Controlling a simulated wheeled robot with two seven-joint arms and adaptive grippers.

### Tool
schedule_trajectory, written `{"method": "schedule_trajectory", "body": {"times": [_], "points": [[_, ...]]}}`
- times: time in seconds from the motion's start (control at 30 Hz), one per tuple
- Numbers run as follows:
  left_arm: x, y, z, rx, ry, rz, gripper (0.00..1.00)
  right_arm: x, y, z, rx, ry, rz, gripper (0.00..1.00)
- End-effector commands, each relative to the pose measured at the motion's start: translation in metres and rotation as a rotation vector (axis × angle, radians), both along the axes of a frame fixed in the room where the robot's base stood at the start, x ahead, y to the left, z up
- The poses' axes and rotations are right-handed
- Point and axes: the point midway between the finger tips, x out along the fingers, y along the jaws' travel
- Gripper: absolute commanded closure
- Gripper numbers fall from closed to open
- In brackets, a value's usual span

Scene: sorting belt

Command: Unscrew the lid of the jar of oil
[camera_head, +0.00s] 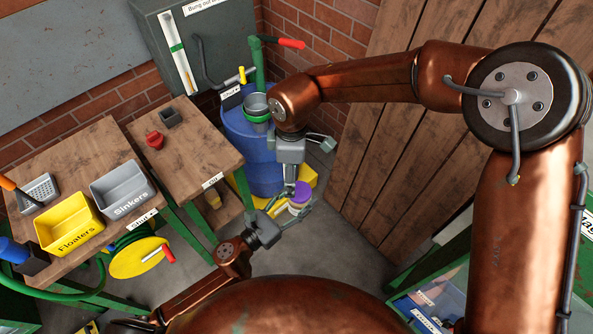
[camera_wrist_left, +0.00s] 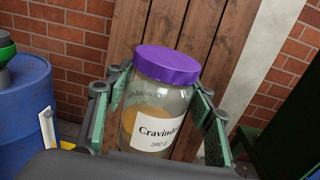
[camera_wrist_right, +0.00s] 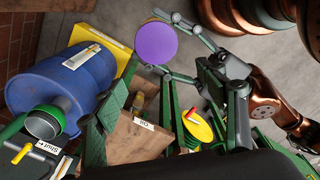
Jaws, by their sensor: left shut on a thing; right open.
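A glass jar (camera_wrist_left: 152,117) with amber contents and a purple lid (camera_wrist_left: 167,64) stands upright between the fingers of my left gripper (camera_wrist_left: 160,110). Its label reads "Cravinder" and 340 g. In the head view the jar (camera_head: 297,209) is small, with the left gripper (camera_head: 286,211) shut around its body. The lid is on the jar. My right gripper (camera_wrist_right: 172,88) is open and empty; it is above and apart from the jar, and its wrist view shows the lid (camera_wrist_right: 157,43) from the top, beyond the fingertips.
A blue barrel (camera_head: 249,150) with a green-rimmed funnel stands behind the jar, on a yellow base. A wooden table labelled "Oil" (camera_head: 190,160) and one with yellow (camera_head: 70,226) and grey bins (camera_head: 122,187) are at left. A plank wall (camera_head: 400,130) is at right.

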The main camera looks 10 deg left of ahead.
Motion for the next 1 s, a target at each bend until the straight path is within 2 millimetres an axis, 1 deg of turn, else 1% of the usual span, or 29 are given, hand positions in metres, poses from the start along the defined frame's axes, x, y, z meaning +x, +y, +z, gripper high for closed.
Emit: {"method": "schedule_trajectory", "body": {"times": [0.03, 0.1, 0.17, 0.27, 0.5, 0.7, 0.83, 1.0], "points": [[0.000, 0.000, 0.001, -0.001, -0.002, 0.000, 1.00, 0.000, -0.007, 0.005, -0.014, -0.005, -0.017, 0.34], [0.000, 0.000, 0.001, -0.001, -0.002, 0.000, 1.00, 0.000, -0.013, 0.008, -0.028, -0.007, -0.033, 0.34], [0.000, 0.000, 0.001, -0.001, -0.002, 0.000, 1.00, 0.000, -0.016, 0.007, -0.035, -0.007, -0.040, 0.34], [0.000, 0.000, 0.001, -0.001, -0.002, 0.000, 1.00, 0.001, -0.017, -0.002, -0.037, -0.007, -0.043, 0.34], [0.000, 0.000, 0.001, -0.001, -0.002, 0.000, 1.00, 0.001, -0.016, -0.038, -0.036, -0.005, -0.041, 0.34], [0.000, 0.000, 0.001, -0.001, -0.002, 0.000, 1.00, 0.002, -0.016, -0.062, -0.035, -0.007, -0.041, 0.34], [0.000, 0.000, 0.001, -0.001, -0.002, 0.000, 1.00, 0.002, -0.016, -0.069, -0.034, -0.008, -0.040, 0.34], [0.000, 0.000, 0.001, -0.001, -0.002, 0.000, 1.00, 0.003, -0.016, -0.070, -0.034, -0.008, -0.040, 0.34]]}}
